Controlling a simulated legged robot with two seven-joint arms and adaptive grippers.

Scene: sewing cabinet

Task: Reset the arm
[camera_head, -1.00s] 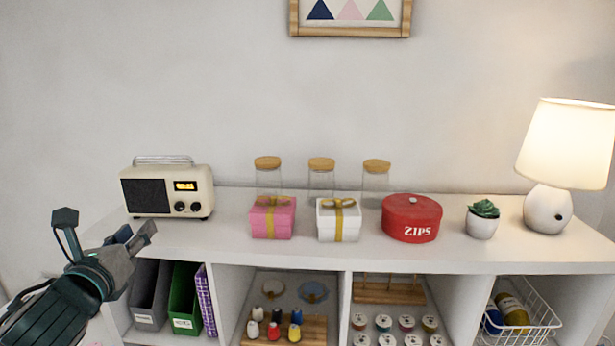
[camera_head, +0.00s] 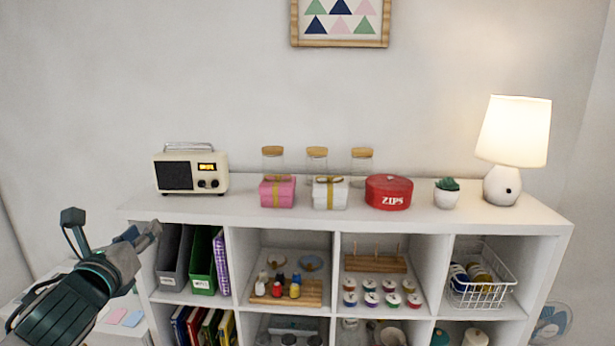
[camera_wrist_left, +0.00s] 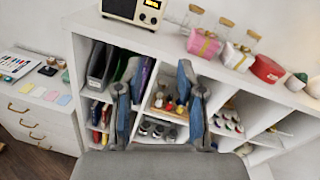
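My left gripper (camera_head: 112,243) is at the left of the head view, in front of the cabinet's left end and apart from it. Its fingers are spread with nothing between them. In the left wrist view the two fingers (camera_wrist_left: 159,108) stand apart, with the cabinet's compartments showing between them. The white cabinet (camera_head: 330,216) fills the middle of the head view. My right gripper does not show in either view.
On the cabinet top stand a radio (camera_head: 191,172), a pink box (camera_head: 277,193), a white box (camera_head: 330,194), a red ZIPS tin (camera_head: 388,193), a plant (camera_head: 446,194) and a lit lamp (camera_head: 513,131). A white drawer unit (camera_wrist_left: 40,121) stands at left.

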